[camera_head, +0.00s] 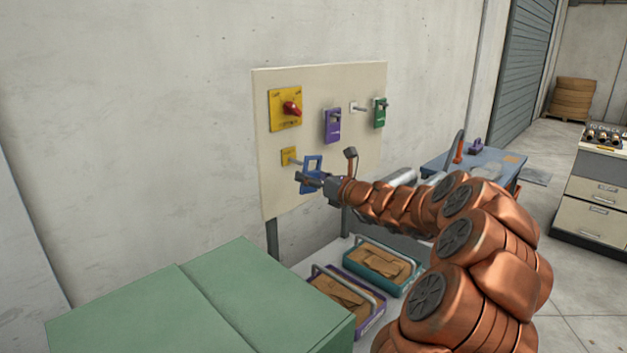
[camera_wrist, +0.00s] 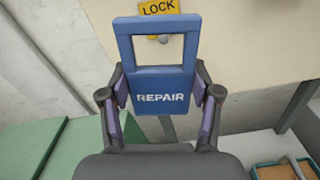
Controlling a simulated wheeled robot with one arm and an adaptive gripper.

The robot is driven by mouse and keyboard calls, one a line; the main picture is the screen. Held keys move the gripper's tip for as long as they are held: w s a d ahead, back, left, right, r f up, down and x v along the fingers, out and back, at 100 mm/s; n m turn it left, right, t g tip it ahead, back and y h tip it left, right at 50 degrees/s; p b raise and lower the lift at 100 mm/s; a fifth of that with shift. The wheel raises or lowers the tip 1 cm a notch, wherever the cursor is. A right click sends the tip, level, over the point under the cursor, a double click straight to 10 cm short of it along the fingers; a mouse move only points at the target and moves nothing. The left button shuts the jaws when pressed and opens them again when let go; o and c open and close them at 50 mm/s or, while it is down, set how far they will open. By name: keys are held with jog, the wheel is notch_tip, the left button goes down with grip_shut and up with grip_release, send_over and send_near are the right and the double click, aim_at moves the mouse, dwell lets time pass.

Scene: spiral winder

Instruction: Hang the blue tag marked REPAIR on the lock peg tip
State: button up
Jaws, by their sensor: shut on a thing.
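The blue tag marked REPAIR (camera_wrist: 160,95) is held between the two fingers of my gripper (camera_wrist: 160,92), with its square opening at the top. In the head view, the blue tag (camera_head: 311,161) is in front of the cream board, and my gripper (camera_head: 312,180) holds its lower part. The lock peg (camera_head: 295,161) sticks out from a yellow plate on the board. In the wrist view, the yellow LOCK plate (camera_wrist: 160,7) is above the tag, and the rounded peg tip (camera_wrist: 163,39) shows through the tag's opening. I cannot tell whether the tip is inside the opening or behind it.
The board (camera_head: 268,190) also carries a red switch (camera_head: 291,108), a purple tag (camera_head: 332,126), a bare white peg (camera_head: 358,108) and a green tag (camera_head: 379,113). Below are a green cabinet (camera_head: 215,290) and two baskets (camera_head: 385,263). A blue table (camera_head: 505,165) stands right.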

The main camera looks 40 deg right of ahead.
jog(key=shift+w+a+f+b, duration=0.1)
jog(key=shift+w+a+b, duration=0.1)
jog(key=shift+w, duration=0.85)
jog(key=shift+w+a+f+b, duration=0.15)
jog(key=shift+w, duration=0.9)
jog(key=shift+w+a+f+b, duration=0.1)
jog(key=shift+w+a+b, duration=0.1)
jog(key=shift+w, duration=0.85)
jog(key=shift+w+f, duration=0.4)
jog(key=shift+w, duration=0.1)
jog(key=o, duration=1.2)
send_near(286, 171)
jog(key=s, duration=0.4)
jog(key=shift+s+d, duration=0.35)
jog(key=shift+d, duration=0.05)
